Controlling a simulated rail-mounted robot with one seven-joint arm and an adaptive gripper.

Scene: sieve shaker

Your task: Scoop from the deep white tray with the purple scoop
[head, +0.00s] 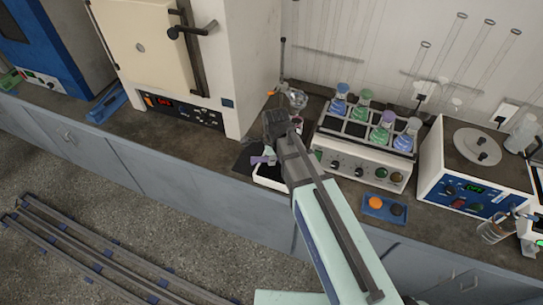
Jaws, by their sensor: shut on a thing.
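The deep white tray (268,183) sits on the dark bench near its front edge, on a black mat, and my arm covers its right side. The purple scoop (260,160) shows as a small purple piece at the tray's upper left, over the rim. My gripper (270,151) is above the tray, shut on the purple scoop. The fingertips are small and partly hidden by my wrist. The scoop's bowl and the tray's contents cannot be made out clearly.
A white furnace (150,50) stands to the left. A flask shaker (362,157) with several coloured flasks is close on the right, with a blue tray (385,208) in front. A round-lidded machine (470,185) stands farther right. The bench before the furnace is fairly clear.

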